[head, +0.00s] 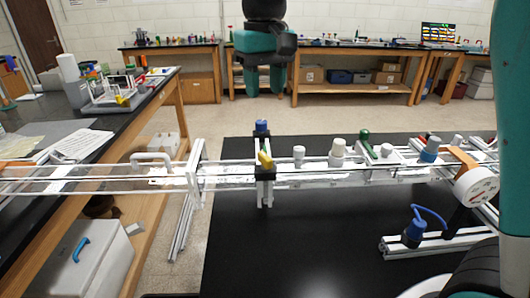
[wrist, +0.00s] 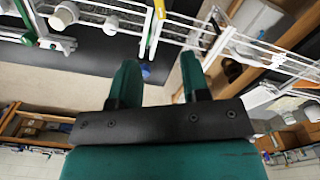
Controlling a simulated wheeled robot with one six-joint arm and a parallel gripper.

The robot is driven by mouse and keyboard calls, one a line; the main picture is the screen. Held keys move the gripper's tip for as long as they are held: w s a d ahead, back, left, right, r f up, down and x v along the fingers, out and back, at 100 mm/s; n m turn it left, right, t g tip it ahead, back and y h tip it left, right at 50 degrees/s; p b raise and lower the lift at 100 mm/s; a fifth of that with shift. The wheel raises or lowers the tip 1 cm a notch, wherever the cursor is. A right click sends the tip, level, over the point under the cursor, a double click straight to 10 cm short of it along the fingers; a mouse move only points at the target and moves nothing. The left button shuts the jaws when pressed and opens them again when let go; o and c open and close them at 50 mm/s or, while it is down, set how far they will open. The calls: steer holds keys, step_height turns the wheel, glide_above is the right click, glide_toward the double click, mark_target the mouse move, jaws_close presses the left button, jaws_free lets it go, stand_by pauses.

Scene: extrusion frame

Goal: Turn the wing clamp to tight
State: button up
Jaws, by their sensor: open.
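The wing clamp is a black block (head: 265,172) on the white rails, with a yellow wing handle (head: 265,159) on its front. The wing is slanted in the head view. A blue knob (head: 261,127) stands on top at the back. In the wrist view the yellow wing (wrist: 160,8) is at the top edge, partly cut off, and a blue knob (wrist: 145,72) shows between the fingers. My gripper (head: 264,88) is open and empty, pointing down. In the head view it appears above the clamp, apart from it. The fingertips (wrist: 158,65) are spread in the wrist view.
White caps (head: 337,152), a green-handled valve (head: 366,144) and a round gauge (head: 476,186) sit along the rails to the right. A white upright bracket (head: 196,172) stands left of the clamp. The black table (head: 290,240) is clear in front.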

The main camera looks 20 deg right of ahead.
mark_target(265, 156)
step_height(265, 156, down, 16)
steer(key=shift+s+r+p, duration=0.1)
steer(key=shift+p, duration=0.8)
jaws_close()
